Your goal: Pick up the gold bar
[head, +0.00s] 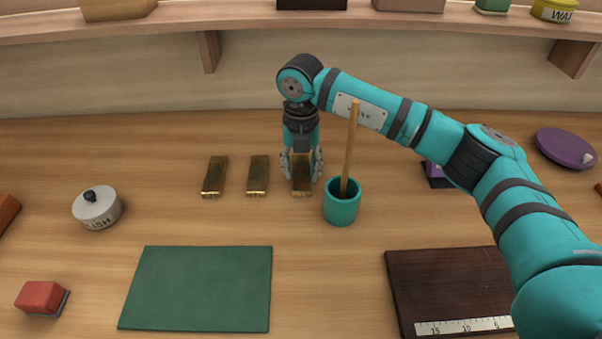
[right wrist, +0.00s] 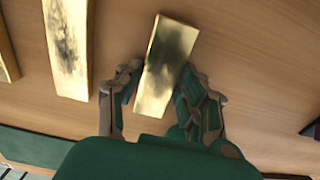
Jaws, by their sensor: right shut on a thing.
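Three gold bars with dark smudges lie in a row on the wooden table: a left bar (head: 214,177), a middle bar (head: 257,176) and a right bar (head: 302,188). My right gripper (head: 301,172) reaches down over the right bar and is shut on it, a finger on each side. In the right wrist view the held bar (right wrist: 166,66) sits between the fingertips (right wrist: 155,85), its far end sticking out past them. The middle bar (right wrist: 68,48) is beside it, apart from the fingers. I cannot tell whether the held bar is off the table. My left gripper is out of view.
A teal cup (head: 341,207) with an upright wooden stick (head: 351,140) stands close right of my gripper. A green mat (head: 198,288), a dark board with a ruler (head: 440,280), a round tin (head: 97,207) and a red block (head: 41,297) lie nearer. A shelf (head: 240,15) runs behind.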

